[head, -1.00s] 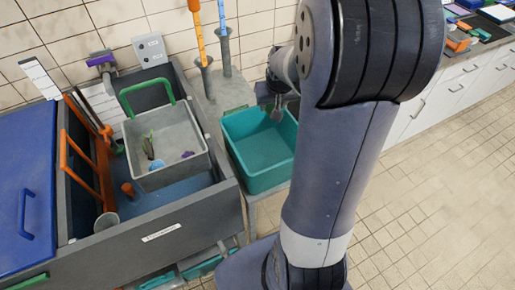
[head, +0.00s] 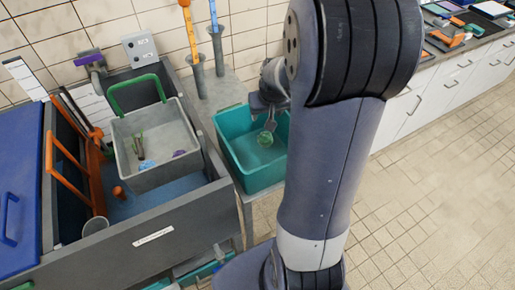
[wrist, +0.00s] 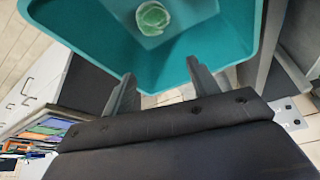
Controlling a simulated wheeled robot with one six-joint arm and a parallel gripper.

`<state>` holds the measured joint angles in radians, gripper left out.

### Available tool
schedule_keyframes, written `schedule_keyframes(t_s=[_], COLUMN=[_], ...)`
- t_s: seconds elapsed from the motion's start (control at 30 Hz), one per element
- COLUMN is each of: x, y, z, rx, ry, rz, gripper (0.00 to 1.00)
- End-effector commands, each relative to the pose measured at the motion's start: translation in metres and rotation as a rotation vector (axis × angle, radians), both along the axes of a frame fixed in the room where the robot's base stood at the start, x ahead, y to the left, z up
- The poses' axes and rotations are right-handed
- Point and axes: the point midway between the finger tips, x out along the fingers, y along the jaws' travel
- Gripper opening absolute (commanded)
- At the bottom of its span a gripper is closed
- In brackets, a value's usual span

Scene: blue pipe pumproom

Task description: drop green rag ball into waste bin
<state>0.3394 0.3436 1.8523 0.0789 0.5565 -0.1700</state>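The green rag ball (head: 265,139) shows inside the outline of the teal bin (head: 235,160), just below my gripper (head: 268,124). In the wrist view the ball (wrist: 152,18) lies beyond the fingertips, apart from them, against the bin's inside. I cannot tell whether it rests on the bottom or is still falling. My gripper (wrist: 160,75) is open, its two fingers spread with nothing between them. The near rim of the teal bin (wrist: 185,88) shows behind the fingers.
A grey tub (head: 165,178) with a green handle stands in the grey sink unit (head: 150,235) left of the bin. Upright tools (head: 187,30) stand behind. A counter (head: 440,80) with items is at the right; the tiled floor (head: 430,200) is clear.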

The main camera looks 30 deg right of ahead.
Motion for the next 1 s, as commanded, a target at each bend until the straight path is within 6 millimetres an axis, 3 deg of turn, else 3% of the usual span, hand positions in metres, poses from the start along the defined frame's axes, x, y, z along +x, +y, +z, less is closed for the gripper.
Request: schedule_keyframes(t_s=[0.13,0.47,0.67,1.0], x=[0.0,-0.001,-0.01,-0.032], y=[0.0,0.0,0.002,0.007], z=[0.0,0.004,0.027,0.08], rx=[0.0,0.0,-0.002,-0.002], ry=[0.0,-0.002,-0.005,-0.005], rz=[0.0,0.0,0.0,-0.001], gripper=[0.69,0.69,0.69,0.69])
